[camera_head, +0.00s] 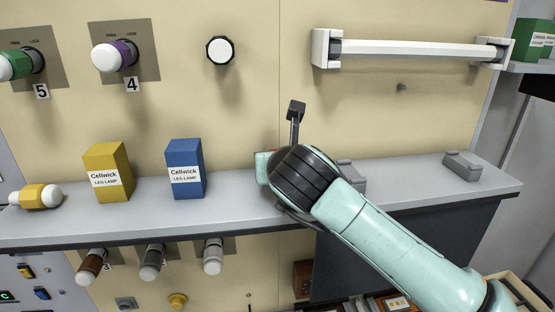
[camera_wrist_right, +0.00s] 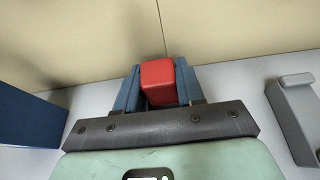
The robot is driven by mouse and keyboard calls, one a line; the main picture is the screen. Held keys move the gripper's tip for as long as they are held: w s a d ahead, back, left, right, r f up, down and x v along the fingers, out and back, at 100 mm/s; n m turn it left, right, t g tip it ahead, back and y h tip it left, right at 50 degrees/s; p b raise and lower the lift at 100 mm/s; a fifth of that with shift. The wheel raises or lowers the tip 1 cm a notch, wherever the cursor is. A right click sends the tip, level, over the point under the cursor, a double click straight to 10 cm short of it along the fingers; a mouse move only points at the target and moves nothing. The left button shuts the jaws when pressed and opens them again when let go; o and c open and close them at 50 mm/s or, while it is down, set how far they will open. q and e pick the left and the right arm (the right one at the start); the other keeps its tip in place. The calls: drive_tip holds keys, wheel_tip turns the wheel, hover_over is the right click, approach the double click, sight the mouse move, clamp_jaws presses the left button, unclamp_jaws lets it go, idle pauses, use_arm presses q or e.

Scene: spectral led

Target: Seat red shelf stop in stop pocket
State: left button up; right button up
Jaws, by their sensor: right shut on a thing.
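The red shelf stop (camera_wrist_right: 158,82) is a small red block in the right wrist view. My right gripper (camera_wrist_right: 157,88) is shut on it, with a blue finger on each side, above the grey shelf near the cream wall panel. A grey block-shaped fitting (camera_head: 352,176) is partly hidden just right of my wrist; a grey fitting also shows at the right of the wrist view (camera_wrist_right: 297,118). A similar grey fitting (camera_head: 462,165) sits near the shelf's right end. I cannot tell which is the stop pocket. My left gripper is not in view.
The grey shelf (camera_head: 235,212) carries a blue lamp box (camera_head: 185,170), a yellow lamp box (camera_head: 107,172) and a yellow-white lamp (camera_head: 36,196) to the left. A white tube lamp (camera_head: 415,48) is mounted above. Shelf between the two grey fittings is clear.

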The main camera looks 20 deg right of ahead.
drive_tip(key=shift+s+f, duration=0.1)
drive_tip(key=shift+f, duration=0.15)
drive_tip(key=o, duration=1.2)
drive_tip(key=shift+a+f, duration=0.1)
drive_tip(key=shift+a, duration=0.05)
drive_tip(key=shift+c, duration=0.2)
drive_tip(key=v, duration=1.3)
drive_tip(key=shift+s+a+r+b, duration=0.2)
drive_tip(key=shift+r+b, duration=0.1)
drive_tip(key=shift+b, duration=0.1)
